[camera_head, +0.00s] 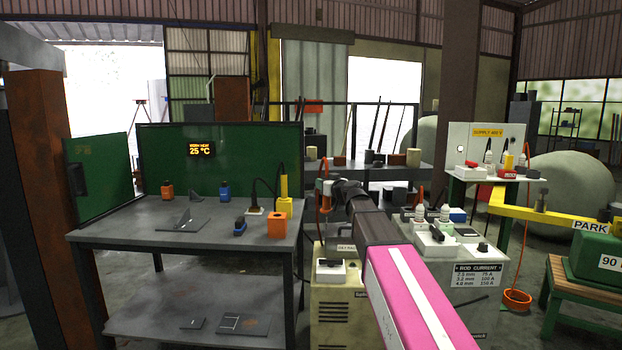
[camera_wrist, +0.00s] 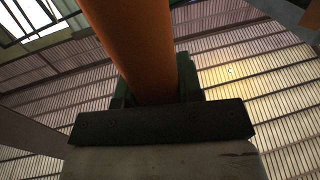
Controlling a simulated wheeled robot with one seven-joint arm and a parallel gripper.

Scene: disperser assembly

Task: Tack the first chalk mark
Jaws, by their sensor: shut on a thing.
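My gripper (camera_wrist: 155,88) is shut on an orange cylindrical handle (camera_wrist: 135,45), seen close up in the wrist view. The handle's far end is out of that view. In the head view my arm reaches forward, with its end beside the bench's right side. A grey steel workpiece (camera_head: 178,227), a flat plate with an upright piece on it, lies on the green-backed bench (camera_head: 130,218). My gripper is to the right of the workpiece and apart from it. Chalk marks on the workpiece are too small to make out.
Orange, blue and yellow items (camera_head: 277,226) stand along the bench's back and right side. A welding machine (camera_head: 345,305) stands right of the bench. Small plates (camera_head: 229,322) lie on the lower shelf. A yellow boom marked PARK (camera_head: 545,217) is at right. The bench's front left is clear.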

